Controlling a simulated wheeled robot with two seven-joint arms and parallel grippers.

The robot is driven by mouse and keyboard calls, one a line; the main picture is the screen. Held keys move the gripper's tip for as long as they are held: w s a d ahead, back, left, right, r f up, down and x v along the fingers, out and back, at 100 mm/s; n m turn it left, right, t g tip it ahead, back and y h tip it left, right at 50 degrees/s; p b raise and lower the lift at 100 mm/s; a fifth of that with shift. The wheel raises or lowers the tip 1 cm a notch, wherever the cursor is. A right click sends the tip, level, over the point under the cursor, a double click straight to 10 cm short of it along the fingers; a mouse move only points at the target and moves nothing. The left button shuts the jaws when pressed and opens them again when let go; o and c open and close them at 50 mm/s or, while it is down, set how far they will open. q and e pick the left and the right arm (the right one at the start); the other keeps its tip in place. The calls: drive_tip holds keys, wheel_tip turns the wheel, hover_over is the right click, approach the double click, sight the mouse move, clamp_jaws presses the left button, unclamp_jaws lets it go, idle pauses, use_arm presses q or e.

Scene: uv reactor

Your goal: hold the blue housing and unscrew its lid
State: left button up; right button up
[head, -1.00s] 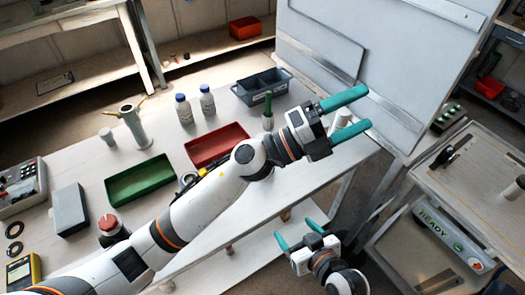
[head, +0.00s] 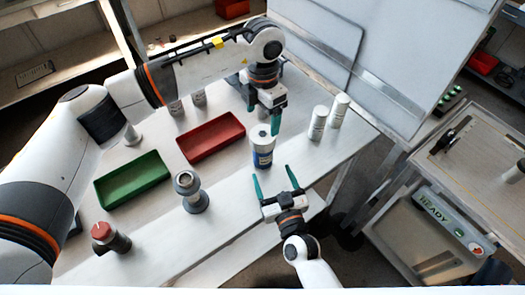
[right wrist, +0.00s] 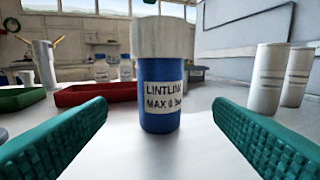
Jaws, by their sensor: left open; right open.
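The blue housing (head: 263,156) stands upright on the table, with a white label around it. Its pale lid (head: 261,134) is on top. My right gripper (head: 273,177) is open at the table's front side, pointing at the housing, with a gap between fingertips and housing. My left gripper (head: 262,114) is open and points down, just above or behind the lid; whether it touches cannot be told.
Two white cylinders (head: 317,123) (head: 340,109) stand right of the housing. A red tray (head: 185,157) and a green tray (head: 103,201) lie to the left. A grey flanged part (head: 190,192) and a red-topped knob (head: 105,234) stand nearer the front. Bare table (head: 228,198) lies left of my right gripper.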

sight(266, 160)
use_arm(q)
drive_tip(key=shift+f, duration=0.1)
use_arm(e)
drive_tip(key=x, duration=0.9)
drive_tip(key=shift+w+f, duration=0.1)
drive_tip(key=shift+c, duration=0.3)
